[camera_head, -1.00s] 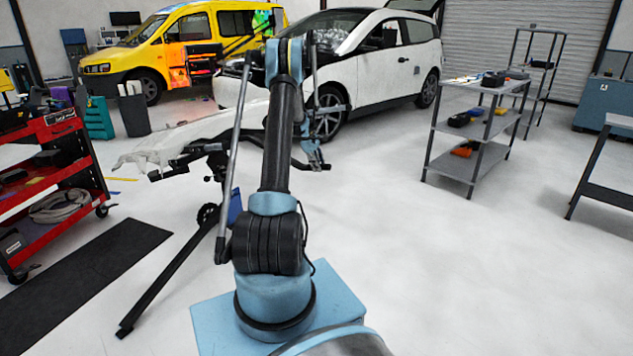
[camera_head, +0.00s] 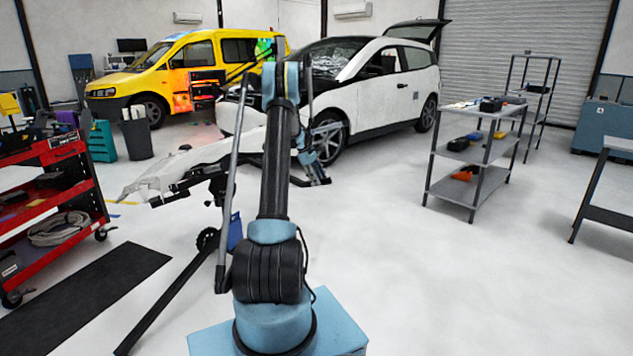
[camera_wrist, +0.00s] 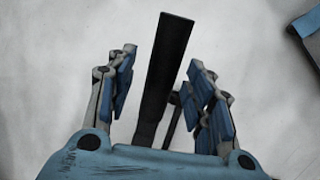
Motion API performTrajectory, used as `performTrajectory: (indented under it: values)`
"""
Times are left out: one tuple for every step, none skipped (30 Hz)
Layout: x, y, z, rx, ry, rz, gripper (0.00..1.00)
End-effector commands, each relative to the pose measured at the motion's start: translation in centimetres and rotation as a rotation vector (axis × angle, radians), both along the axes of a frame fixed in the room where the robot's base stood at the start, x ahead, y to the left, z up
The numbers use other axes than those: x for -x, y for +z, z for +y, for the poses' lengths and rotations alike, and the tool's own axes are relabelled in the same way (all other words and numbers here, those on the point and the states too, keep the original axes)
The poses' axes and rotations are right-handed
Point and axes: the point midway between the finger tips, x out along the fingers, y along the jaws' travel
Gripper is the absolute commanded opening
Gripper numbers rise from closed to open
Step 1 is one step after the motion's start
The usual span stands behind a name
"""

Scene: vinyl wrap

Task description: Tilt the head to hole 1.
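In the head view, a white bumper-like panel (camera_head: 165,177) rests on a dark stand (camera_head: 200,185) in front of my arm. My gripper (camera_head: 318,178) shows small beyond my arm, near the right end of the panel. In the wrist view, my gripper (camera_wrist: 162,57) is open, its blue and grey fingers spread apart. A dark flat bar (camera_wrist: 167,65) shows between and beyond the fingers, above a pale floor. I see no contact between fingers and bar. No hole or number is legible in either view.
A white car (camera_head: 385,95) and a yellow van (camera_head: 180,75) stand behind. A red tool cart (camera_head: 55,205) is at left beside a black mat (camera_head: 80,298). A grey shelf cart (camera_head: 470,155) stands at right. The floor (camera_head: 470,290) at front right is clear.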

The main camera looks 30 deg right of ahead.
Motion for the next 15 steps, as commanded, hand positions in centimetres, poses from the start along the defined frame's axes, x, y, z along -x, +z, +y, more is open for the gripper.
performTrajectory:
  values:
    - [0.0,0.0,0.0,-0.001,0.0,0.0,0.48]
    - [0.0,0.0,0.0,-0.001,0.0,0.0,0.48]
    - [0.0,0.0,0.0,-0.001,0.0,0.0,0.48]
    - [0.0,0.1,0.1,-0.001,0.0,0.0,0.48]
    - [0.0,0.3,0.1,-0.001,0.0,0.0,0.48]
    - [-0.1,0.5,0.2,-0.001,0.0,0.0,0.48]
    - [-0.1,0.8,0.4,-0.001,0.0,0.0,0.48]
    - [-0.2,1.1,0.5,-0.001,0.0,0.0,0.48]
    - [-0.3,1.7,0.7,-0.001,0.001,0.001,0.48]
    - [-0.4,2.1,0.9,-0.001,0.001,0.001,0.48]
    - [-0.5,2.6,1.1,-0.001,0.001,0.001,0.48]
    - [-0.7,3.3,1.4,-0.001,0.001,0.001,0.48]
    - [-0.8,3.8,1.6,-0.001,0.001,0.001,0.48]
    - [-0.9,4.4,1.8,-0.001,0.001,0.001,0.48]
    - [-1.1,5.1,2.0,-0.001,0.001,0.001,0.48]
